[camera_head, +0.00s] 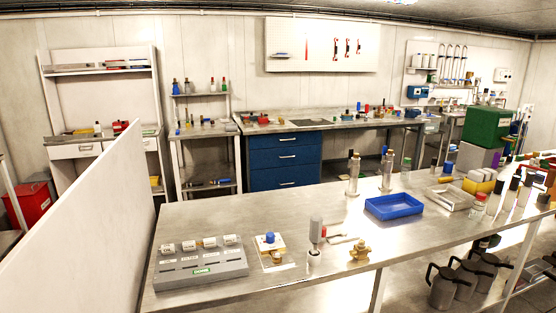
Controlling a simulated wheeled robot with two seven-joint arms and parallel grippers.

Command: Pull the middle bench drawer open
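A blue drawer cabinet stands under the metal bench (345,122) along the far wall. It has three drawers stacked one above another, each with a pale bar handle. The middle drawer (270,160) looks shut, its front level with the top drawer (268,142) and the bottom drawer (268,181). Neither of my grippers is in view.
A long steel table (340,214) with a blue tray (394,207), a grey labelled block (200,268) and several bottles lies between me and the cabinet. A white partition (85,215) stands at the left. A red box (33,202) is on the floor at far left.

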